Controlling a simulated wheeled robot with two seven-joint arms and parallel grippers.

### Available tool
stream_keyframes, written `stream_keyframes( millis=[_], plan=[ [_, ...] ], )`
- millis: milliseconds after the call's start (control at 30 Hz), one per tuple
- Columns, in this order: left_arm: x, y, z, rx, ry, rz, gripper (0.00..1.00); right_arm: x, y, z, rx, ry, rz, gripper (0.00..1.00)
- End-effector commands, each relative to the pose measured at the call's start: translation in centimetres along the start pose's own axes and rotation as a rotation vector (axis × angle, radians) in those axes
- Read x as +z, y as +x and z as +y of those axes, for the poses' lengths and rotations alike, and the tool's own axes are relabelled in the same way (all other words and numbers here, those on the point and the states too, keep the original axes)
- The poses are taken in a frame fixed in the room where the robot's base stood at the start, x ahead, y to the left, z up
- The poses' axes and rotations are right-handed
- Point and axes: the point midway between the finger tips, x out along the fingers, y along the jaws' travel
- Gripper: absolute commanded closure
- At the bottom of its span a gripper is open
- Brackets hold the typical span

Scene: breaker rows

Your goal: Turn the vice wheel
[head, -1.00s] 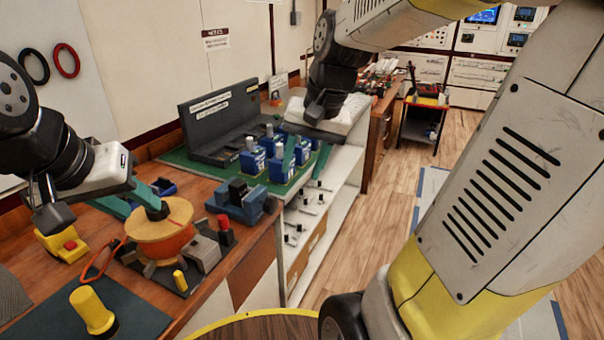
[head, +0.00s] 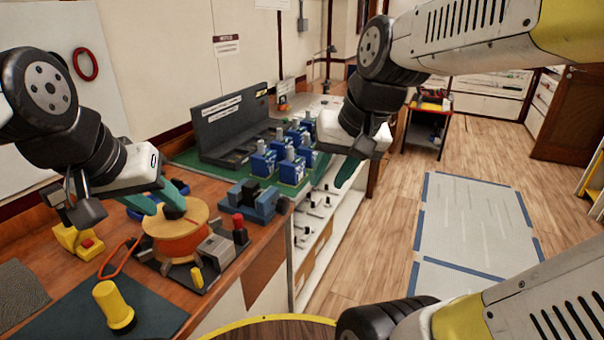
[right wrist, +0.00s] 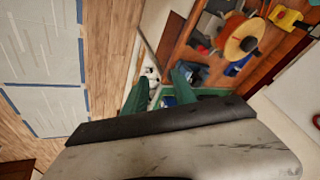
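The blue vice (head: 248,200) stands near the bench's right edge. A dark round part on its right side (head: 283,205) looks like its wheel. In the right wrist view the vice (right wrist: 192,72) is partly behind a finger. My right gripper (head: 337,170) is open and empty, above and to the right of the vice, apart from it. Its two green fingers also show in the right wrist view (right wrist: 158,88) with a gap between them. My left gripper (head: 163,199) is open over the wooden-topped orange spool (head: 175,235), its fingers beside the dark knob there; contact is unclear.
Blue breaker blocks (head: 290,168) stand on a green mat behind the vice. A red-topped plug (head: 239,228) and grey block (head: 217,250) sit in front. A yellow knob (head: 113,305) is at the lower left. Floor right of the bench is open.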

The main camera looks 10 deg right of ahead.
Motion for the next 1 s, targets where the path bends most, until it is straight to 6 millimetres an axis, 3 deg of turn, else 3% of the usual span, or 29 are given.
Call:
stream_keyframes(
  millis=[267,600,800,1000],
  plan=[
    [0.0,0.0,0.0,0.000,0.000,0.000,0.64,-5.8,4.1,-1.1,0.021,0.157,-0.129,0.67],
    [0.0,0.0,0.0,0.000,0.000,0.000,0.64,-12.6,14.4,-2.9,0.170,0.393,-0.276,0.67],
    [0.0,0.0,0.0,0.000,0.000,0.000,0.64,-14.4,20.3,-3.8,0.277,0.484,-0.309,0.67],
    [0.0,0.0,0.0,0.000,0.000,0.000,0.64,-14.9,23.0,-4.2,0.328,0.521,-0.314,0.67]
  ],
)
